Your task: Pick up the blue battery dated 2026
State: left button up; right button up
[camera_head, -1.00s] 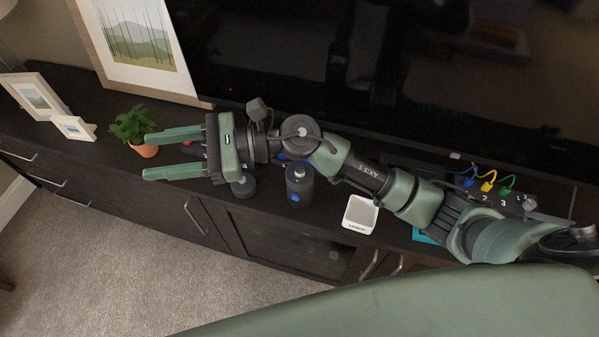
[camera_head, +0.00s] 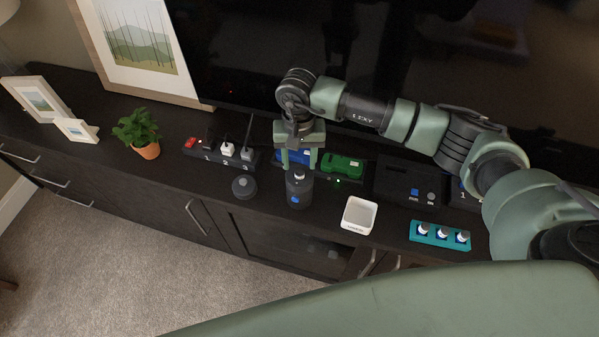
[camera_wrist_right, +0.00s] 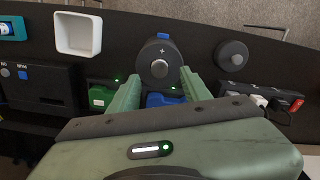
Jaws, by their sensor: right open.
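A blue battery (camera_head: 291,157) sits in a dark holder at the back of the cabinet top, partly hidden by my right gripper. It also shows in the wrist view (camera_wrist_right: 165,99), between my fingers. No date is legible on it. A green battery (camera_head: 342,165) sits beside it to the right, and left of it in the wrist view (camera_wrist_right: 100,95). My right gripper (camera_head: 299,167) points down over the blue battery, its fingers apart. I cannot tell whether the fingers reach down along its sides. My left gripper is not in view.
A dark cylinder (camera_head: 299,189) stands just in front of the gripper, with a low round knob (camera_head: 244,186) to its left. A power strip (camera_head: 220,152), white tray (camera_head: 359,215), teal rack (camera_head: 440,236) and potted plant (camera_head: 137,131) are nearby. The TV rises behind.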

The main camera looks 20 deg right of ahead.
aim_at(299, 170)
jog(key=shift+f+p, duration=0.3)
jog(key=shift+f, duration=1.35)
grip_shut()
jog(key=shift+r, duration=0.1)
